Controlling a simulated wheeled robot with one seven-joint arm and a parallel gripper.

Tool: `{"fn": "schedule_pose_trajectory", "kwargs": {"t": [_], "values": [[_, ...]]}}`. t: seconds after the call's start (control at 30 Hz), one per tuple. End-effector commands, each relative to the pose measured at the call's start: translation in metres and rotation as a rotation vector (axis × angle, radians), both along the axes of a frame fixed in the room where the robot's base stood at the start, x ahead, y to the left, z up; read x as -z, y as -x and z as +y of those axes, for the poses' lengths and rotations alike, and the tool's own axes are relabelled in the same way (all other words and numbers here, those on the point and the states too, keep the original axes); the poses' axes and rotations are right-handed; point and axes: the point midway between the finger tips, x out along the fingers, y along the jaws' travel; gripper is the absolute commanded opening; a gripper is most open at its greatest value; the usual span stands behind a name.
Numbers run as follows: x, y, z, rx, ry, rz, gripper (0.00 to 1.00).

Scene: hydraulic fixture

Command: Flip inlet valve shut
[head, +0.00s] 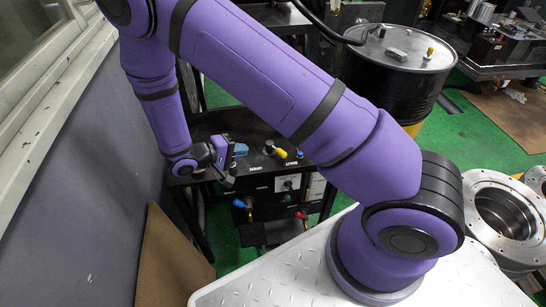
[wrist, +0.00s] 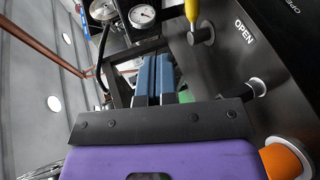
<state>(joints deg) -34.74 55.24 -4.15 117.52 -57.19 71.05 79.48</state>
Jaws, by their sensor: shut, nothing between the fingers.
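The hydraulic fixture's black panel (head: 262,160) stands beyond my white top. A yellow valve handle (wrist: 191,12) on a dark stub sits near an "OPEN" label in the wrist view; a yellow piece also shows on the panel in the head view (head: 281,153). I cannot read which valve is the inlet. My gripper (head: 241,150) is at the panel's left end, left of the yellow piece. In the wrist view its two blue-faced fingers (wrist: 153,75) lie side by side, shut and empty, apart from the yellow handle.
A pressure gauge (wrist: 142,15) sits beyond the fingers. An orange part (wrist: 283,162) is close at lower right in the wrist view. Below the panel are a blue handle (head: 238,203) and a red one (head: 300,214). The grey wall (head: 90,170) is close on the left; a drum (head: 395,75) stands behind.

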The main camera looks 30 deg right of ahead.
Motion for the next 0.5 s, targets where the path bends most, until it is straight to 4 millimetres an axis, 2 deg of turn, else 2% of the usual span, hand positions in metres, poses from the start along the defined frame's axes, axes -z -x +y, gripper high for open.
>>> {"fn": "schedule_pose_trajectory", "kwargs": {"t": [0.03, 0.2, 0.33, 0.5], "values": [[0.019, 0.002, 0.003, -0.030, 0.032, -0.002, 0.00], [0.061, 0.006, 0.008, -0.112, 0.106, -0.031, 0.00], [0.080, 0.009, 0.010, -0.152, 0.134, -0.046, 0.00], [0.089, 0.009, 0.007, -0.168, 0.146, -0.055, 0.00]]}}
